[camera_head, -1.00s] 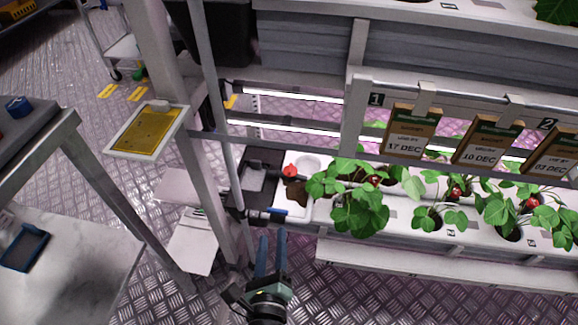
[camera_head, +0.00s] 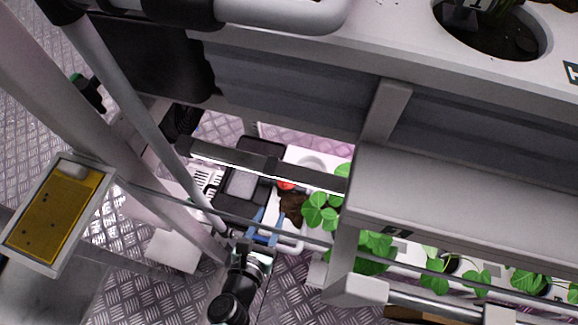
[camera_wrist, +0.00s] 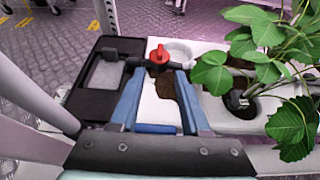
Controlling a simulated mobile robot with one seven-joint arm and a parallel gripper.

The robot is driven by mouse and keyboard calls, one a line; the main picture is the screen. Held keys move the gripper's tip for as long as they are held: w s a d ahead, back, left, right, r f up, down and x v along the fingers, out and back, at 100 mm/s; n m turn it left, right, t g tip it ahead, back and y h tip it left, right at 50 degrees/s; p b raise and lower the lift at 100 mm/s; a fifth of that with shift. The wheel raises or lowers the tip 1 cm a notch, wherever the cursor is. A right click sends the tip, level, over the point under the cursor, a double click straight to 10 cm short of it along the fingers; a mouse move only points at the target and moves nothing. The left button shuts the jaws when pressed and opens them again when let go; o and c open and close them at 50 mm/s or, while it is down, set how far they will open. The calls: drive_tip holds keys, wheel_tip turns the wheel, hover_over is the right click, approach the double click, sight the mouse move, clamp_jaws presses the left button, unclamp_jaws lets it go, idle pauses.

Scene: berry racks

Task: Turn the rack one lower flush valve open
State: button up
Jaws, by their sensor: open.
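I cannot tell whether the fingers touch the handle. In the head view my gripper (camera_head: 267,214) is at the rack's lower left end, under the upper shelf.
A black tank (camera_wrist: 105,77) sits left of the trough. Leafy strawberry plants (camera_wrist: 265,70) stand close on the right. Rack posts, a light bar (camera_head: 265,166) and a yellow sticky card (camera_head: 47,213) surround the arm.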

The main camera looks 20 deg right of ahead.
sight(284, 186)
drive_tip(key=b+x, duration=0.3)
drive_tip(key=x, duration=0.7)
drive_tip(key=shift+d+f, duration=0.2)
drive_tip(key=shift+d, duration=0.05)
drive_tip(key=shift+b+x, duration=0.65)
drive_tip(key=shift+x, duration=0.4)
drive_tip(key=shift+w+r, duration=0.1)
clamp_jaws()
